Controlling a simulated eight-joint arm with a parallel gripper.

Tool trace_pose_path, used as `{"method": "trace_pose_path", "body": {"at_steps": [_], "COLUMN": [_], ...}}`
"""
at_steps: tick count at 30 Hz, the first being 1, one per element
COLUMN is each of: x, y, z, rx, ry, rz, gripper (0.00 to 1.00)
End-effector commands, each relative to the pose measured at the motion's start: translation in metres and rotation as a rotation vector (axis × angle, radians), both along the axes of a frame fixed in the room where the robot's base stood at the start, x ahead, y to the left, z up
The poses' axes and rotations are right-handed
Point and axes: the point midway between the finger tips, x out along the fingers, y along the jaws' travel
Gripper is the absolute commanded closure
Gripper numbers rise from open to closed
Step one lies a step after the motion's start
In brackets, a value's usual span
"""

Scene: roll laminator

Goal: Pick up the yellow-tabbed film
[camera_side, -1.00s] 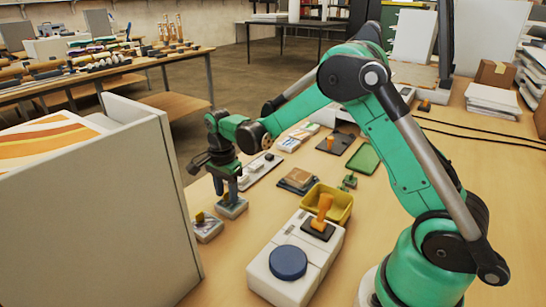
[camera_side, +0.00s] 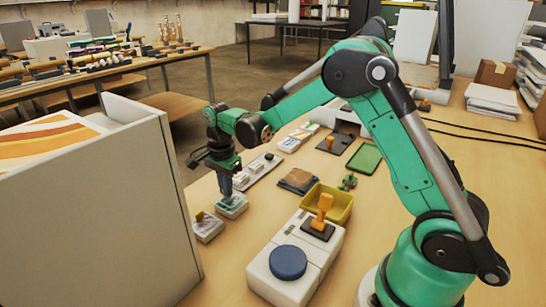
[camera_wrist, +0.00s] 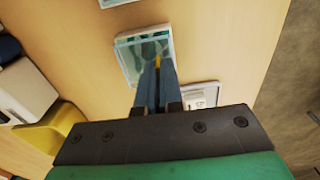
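The yellow-tabbed film (camera_wrist: 140,58) is a teal-patterned sheet in a pale, shallow tray directly below my gripper. In the wrist view its yellow tab (camera_wrist: 158,60) shows at my fingertips. In the side view the tray (camera_side: 232,207) stands under the fingers, and the tab is hidden there. My gripper (camera_wrist: 157,72) points down with its fingers close together, apparently shut on the tab. The film appears to be at the tray still; I cannot tell any lift.
A similar tray (camera_side: 207,228) stands nearer the camera. A long white tray (camera_side: 262,166) lies behind. A yellow bin (camera_side: 335,200) and a white machine with a blue knob (camera_side: 288,262) stand to the right. A tall white panel (camera_side: 90,205) rises at left.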

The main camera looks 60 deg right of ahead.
Motion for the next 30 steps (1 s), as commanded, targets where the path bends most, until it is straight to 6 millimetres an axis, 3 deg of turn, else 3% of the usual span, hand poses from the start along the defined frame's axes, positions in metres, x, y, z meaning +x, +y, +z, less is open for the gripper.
{"method": "trace_pose_path", "body": {"at_steps": [5,12,18,30], "x": [0.0,-0.001,0.0,0.0], "y": [0.0,0.0,0.0,0.0], "z": [0.038,0.11,0.155,0.193], "rx": [0.0,0.0,0.0,0.0], "ry": [0.0,0.0,0.0,0.0], "rz": [0.0,0.0,0.0,0.0], "gripper": [1.0,1.0,1.0,1.0]}}
